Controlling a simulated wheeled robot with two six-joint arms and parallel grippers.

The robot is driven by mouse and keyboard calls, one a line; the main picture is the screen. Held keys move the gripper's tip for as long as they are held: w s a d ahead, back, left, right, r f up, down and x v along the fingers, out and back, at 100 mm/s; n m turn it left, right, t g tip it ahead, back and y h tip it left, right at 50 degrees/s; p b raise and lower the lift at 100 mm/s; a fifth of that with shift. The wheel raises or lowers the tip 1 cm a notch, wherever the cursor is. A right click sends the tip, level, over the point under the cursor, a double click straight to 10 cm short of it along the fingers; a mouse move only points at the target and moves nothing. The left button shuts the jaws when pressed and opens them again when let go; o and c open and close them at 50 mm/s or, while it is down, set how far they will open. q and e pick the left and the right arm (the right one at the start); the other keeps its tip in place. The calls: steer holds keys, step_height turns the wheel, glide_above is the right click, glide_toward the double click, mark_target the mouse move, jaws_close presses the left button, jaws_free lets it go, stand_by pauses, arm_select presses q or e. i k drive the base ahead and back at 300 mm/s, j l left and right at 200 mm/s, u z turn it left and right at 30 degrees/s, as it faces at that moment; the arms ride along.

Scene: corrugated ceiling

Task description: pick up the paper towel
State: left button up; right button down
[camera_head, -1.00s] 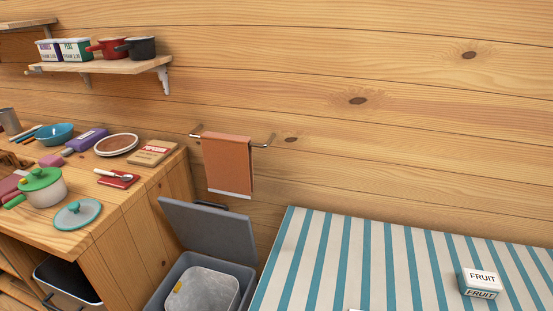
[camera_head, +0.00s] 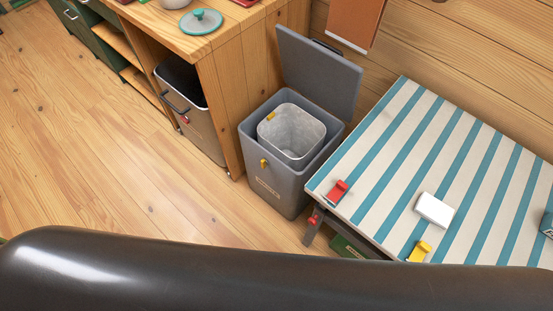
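I see nothing that I can clearly tell is a paper towel. A small plain white block (camera_head: 434,209) lies on the striped cloth of the table at the right; I cannot tell what it is. An orange-brown hanging towel (camera_head: 355,20) shows in part at the top edge, against the wood wall. Neither of my grippers is in view.
A grey bin (camera_head: 270,178) with its lid (camera_head: 318,72) raised stands between the wooden counter (camera_head: 237,45) and the striped table (camera_head: 400,150). A red clip (camera_head: 337,192) and a yellow clip (camera_head: 419,251) sit at the table edge. Floor (camera_head: 110,150) at left is clear.

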mark_target(438, 213)
steer(key=z, duration=1.55)
